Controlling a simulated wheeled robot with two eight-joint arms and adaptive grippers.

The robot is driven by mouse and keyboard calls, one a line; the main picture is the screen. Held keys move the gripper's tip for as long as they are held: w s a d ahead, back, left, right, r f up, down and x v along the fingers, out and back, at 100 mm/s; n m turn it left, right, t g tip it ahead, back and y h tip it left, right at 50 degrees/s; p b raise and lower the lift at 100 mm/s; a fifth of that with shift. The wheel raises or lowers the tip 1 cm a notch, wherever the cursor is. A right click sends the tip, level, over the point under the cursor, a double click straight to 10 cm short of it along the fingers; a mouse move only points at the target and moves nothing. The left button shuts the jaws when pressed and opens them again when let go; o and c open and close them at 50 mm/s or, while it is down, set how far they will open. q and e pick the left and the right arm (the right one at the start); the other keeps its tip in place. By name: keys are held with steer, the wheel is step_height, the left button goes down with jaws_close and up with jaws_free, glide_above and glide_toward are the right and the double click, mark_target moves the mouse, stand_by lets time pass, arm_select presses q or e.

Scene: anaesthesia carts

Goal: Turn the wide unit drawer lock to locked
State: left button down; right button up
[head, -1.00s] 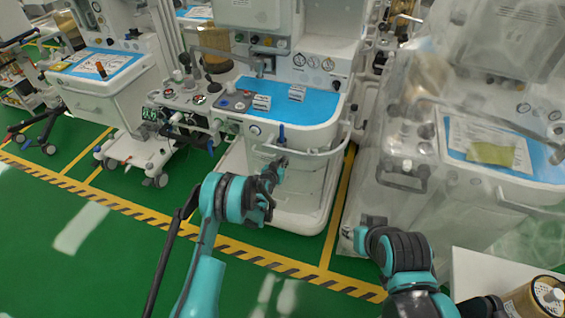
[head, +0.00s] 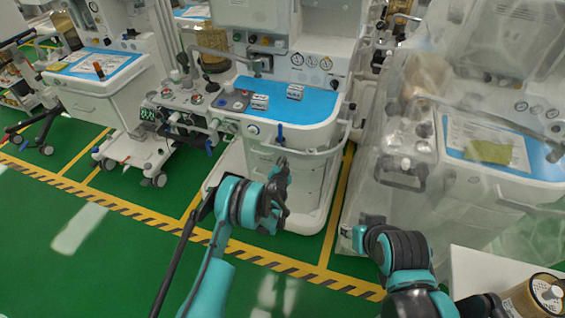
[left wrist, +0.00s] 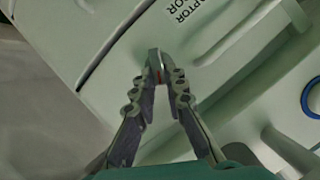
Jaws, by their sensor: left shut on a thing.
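The wide unit (head: 300,165) is the pale cart with a blue top in the middle of the head view. My left gripper (head: 281,168) is at its drawer front, below the front rail. In the left wrist view my left gripper (left wrist: 155,72) has its fingertips closed together on a small metallic drawer lock (left wrist: 154,60) in the pale drawer front. The fingertips cover most of the lock, so its turn position cannot be read. Dark printed lettering shows just above it.
A cart under clear plastic (head: 465,150) stands to the right, and another blue-topped cart (head: 95,85) to the left. The front rail (head: 310,150) runs just above my left gripper. Green floor with striped yellow tape (head: 110,207) lies open in front.

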arm_select(q)
steer(key=shift+m, duration=0.3)
stand_by(0.4)
steer(key=c, duration=1.6)
jaws_free()
steer(key=shift+o, duration=0.2)
